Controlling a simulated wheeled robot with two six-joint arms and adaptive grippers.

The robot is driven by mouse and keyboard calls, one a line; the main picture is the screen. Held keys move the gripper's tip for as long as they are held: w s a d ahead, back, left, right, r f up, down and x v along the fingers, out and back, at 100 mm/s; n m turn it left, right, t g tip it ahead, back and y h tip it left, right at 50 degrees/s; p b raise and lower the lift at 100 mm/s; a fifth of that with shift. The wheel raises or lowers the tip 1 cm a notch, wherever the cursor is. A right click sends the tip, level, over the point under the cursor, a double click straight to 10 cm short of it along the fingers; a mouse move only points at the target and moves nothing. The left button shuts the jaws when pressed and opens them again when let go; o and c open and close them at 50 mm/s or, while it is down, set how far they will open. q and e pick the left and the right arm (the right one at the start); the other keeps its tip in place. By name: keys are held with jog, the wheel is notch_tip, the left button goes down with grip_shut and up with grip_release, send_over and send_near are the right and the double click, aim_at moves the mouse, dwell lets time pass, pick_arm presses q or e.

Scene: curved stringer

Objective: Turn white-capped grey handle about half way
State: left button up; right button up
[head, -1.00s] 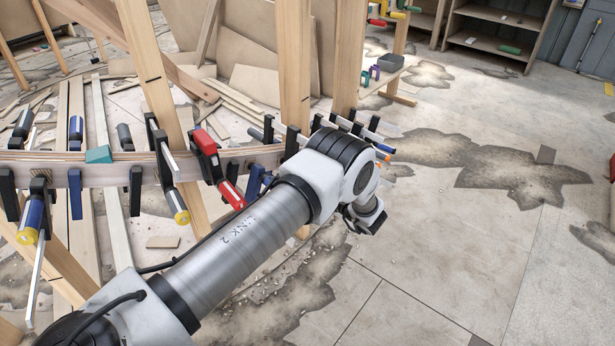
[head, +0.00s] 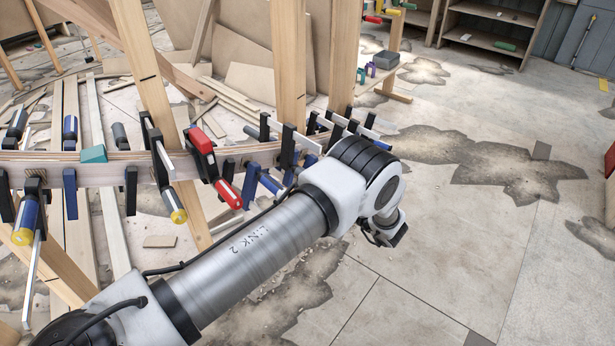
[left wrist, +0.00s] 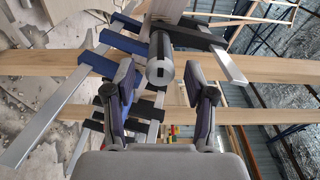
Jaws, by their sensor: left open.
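In the left wrist view, the white-capped grey handle (left wrist: 160,70) shows end-on as a short cylinder with a pale face and dark sides. It belongs to a clamp at the wooden strip. My left gripper (left wrist: 159,80) is open, one finger on each side of the handle, with gaps visible on both sides. Whether the fingertips reach alongside the handle or stop short of it, I cannot tell. In the head view, I cannot make out the left fingers or this handle beyond my arm. My right gripper is in neither view.
The curved wooden stringer (head: 105,175) carries several clamps, including a red one (head: 215,167) and a yellow-capped one (head: 170,200). Wooden posts (head: 287,70) stand close behind my arm. Other clamp bars (left wrist: 45,125) lie near the left finger.

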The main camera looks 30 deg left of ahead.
pick_arm(q)
jog(key=d, duration=0.3)
jog(key=s+d, duration=0.1)
jog(key=d, duration=0.1)
jog(key=shift+d, duration=0.15)
jog(key=d, duration=0.4)
jog(key=shift+s+d, duration=0.4)
